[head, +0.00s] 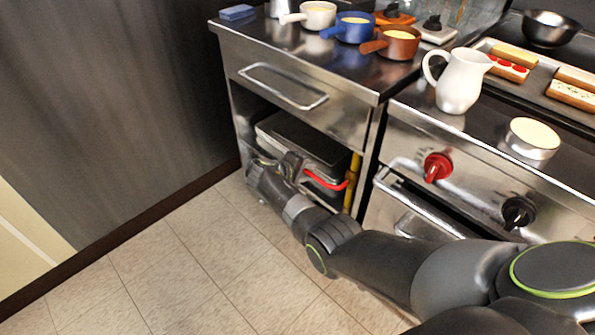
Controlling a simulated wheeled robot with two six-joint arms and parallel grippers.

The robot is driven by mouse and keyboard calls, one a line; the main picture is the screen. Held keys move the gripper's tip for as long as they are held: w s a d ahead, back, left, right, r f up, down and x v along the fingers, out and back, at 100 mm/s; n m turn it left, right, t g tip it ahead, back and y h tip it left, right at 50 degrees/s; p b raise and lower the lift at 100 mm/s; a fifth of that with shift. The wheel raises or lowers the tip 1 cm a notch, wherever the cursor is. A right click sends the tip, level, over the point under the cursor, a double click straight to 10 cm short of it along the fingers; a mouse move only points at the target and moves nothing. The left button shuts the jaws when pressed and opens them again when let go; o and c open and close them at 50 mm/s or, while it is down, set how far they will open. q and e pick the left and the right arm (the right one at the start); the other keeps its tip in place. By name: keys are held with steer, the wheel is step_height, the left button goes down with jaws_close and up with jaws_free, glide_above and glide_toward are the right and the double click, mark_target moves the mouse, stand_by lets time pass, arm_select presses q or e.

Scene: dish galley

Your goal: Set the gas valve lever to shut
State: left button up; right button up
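The red gas valve lever (326,181) is in the open lower bay of the steel counter. It sticks out to the left from the upright yellow gas pipe (353,171), lying roughly crosswise to it. My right gripper (278,160) is in front of the bay, just left of the lever's free end. Its fingers are small and dark against the bay, and I cannot tell whether they are open or touch the lever. My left gripper is not in view.
A steel pan (310,146) sits in the bay behind my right gripper. A drawer handle (283,87) is above. To the right is the stove front with a red knob (437,167), a black knob (518,212) and an oven handle (415,202). The tiled floor (190,260) at left is clear.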

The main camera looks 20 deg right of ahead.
steer(key=shift+a+r, duration=0.15)
steer(key=shift+a, duration=0.1)
steer(key=p+v, duration=0.2)
steer(key=v, duration=0.4)
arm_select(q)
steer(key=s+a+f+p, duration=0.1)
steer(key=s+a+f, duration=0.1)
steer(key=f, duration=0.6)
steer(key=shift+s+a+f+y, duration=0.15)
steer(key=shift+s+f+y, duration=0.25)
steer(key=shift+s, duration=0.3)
arm_select(e)
steer(key=v, duration=1)
steer(key=shift+s+a+r, duration=0.2)
steer(key=shift+a, duration=0.05)
